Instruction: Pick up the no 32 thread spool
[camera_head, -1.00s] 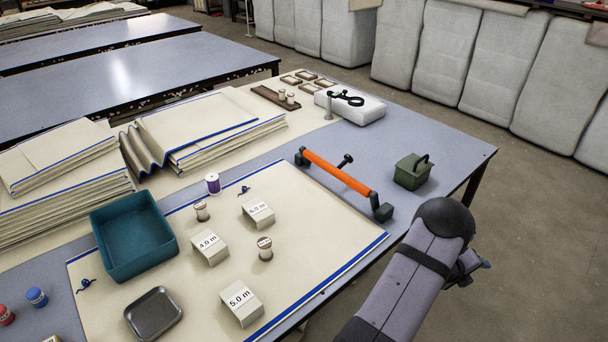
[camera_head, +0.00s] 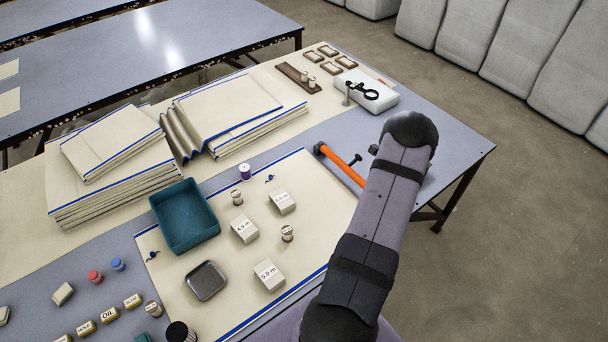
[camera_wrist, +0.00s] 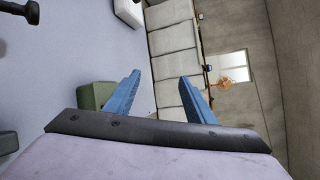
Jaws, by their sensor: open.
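Several thread spools stand on the table in the head view. Two small pale spools with labelled tops stand on the cream cloth, one at the back (camera_head: 237,198) and one further right (camera_head: 287,234). A purple spool (camera_head: 245,172) stands behind them, and another pale spool (camera_head: 153,309) stands near the front. The labels are too small to read, so I cannot tell which is no 32. My gripper (camera_wrist: 161,80) is open and empty in the wrist view, with blue fingers apart. It is hidden in the head view, on the arm's side, away from the spools.
A teal bin (camera_head: 186,216), a grey metal tray (camera_head: 206,281) and labelled blocks (camera_head: 269,275) surround the spools. An orange-handled tool (camera_head: 341,167) lies to the right, partly behind my arm. Folded cloth stacks (camera_head: 110,180) lie at the back left. A green box (camera_wrist: 94,95) shows in the wrist view.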

